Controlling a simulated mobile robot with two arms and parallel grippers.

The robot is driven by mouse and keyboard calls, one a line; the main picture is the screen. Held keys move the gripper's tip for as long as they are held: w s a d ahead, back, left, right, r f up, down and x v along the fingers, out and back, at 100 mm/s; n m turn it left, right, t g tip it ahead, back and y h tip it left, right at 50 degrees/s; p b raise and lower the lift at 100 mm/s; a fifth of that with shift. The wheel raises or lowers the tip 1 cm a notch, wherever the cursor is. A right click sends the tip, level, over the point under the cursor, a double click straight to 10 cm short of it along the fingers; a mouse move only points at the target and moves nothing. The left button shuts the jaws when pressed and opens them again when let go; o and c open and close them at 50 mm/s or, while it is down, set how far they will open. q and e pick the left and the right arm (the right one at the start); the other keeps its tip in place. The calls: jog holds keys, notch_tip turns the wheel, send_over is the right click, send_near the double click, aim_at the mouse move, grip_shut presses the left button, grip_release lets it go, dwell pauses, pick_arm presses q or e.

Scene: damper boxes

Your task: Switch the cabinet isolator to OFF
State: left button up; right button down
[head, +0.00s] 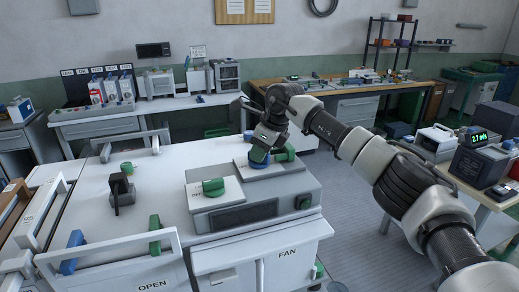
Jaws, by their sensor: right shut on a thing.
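My right gripper (260,152) reaches down from the right onto a blue knob (259,164) on the rear white plate of the cabinet top, and is shut on it. The fingers hide the knob's upper part, so its setting cannot be read. A green part (285,154) sits just right of the fingers. A second green knob (213,187) sits on the nearer white plate. The white cabinet (215,258) has a front marked FAN and a panel marked OPEN. I cannot tell which control is labelled as the isolator. My left gripper is not in view.
A dark lever block (121,190) stands on the left of the cabinet top. Blue (75,250) and green (155,235) upright handles stand near the front rail. A bench (470,185) with instruments is at right. Grey floor (345,225) lies clear between cabinet and bench.

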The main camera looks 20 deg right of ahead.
jog(key=n, duration=0.1)
jog(key=n+g+p, duration=0.1)
jog(key=n, duration=0.1)
jog(key=n+y+p, duration=0.1)
jog(key=shift+w+r+n, duration=0.1)
jog(key=shift+r+n, duration=0.15)
jog(key=shift+n, duration=0.05)
jog(key=shift+n+g+p, duration=0.75)
jog(key=shift+n+g, duration=0.15)
jog(key=shift+n, duration=0.9)
jog(key=c, duration=1)
grip_release()
jog(key=shift+d+f, duration=0.1)
jog(key=shift+f, duration=0.05)
jog(key=shift+c, duration=0.2)
jog(key=b+v, duration=0.1)
jog(key=v, duration=0.3)
jog(key=shift+w+d+r+b, duration=0.1)
jog(key=shift+d+r+b, duration=0.05)
jog(key=shift+r+b, duration=0.15)
jog(key=p+v, duration=0.3)
jog(key=v, duration=0.3)
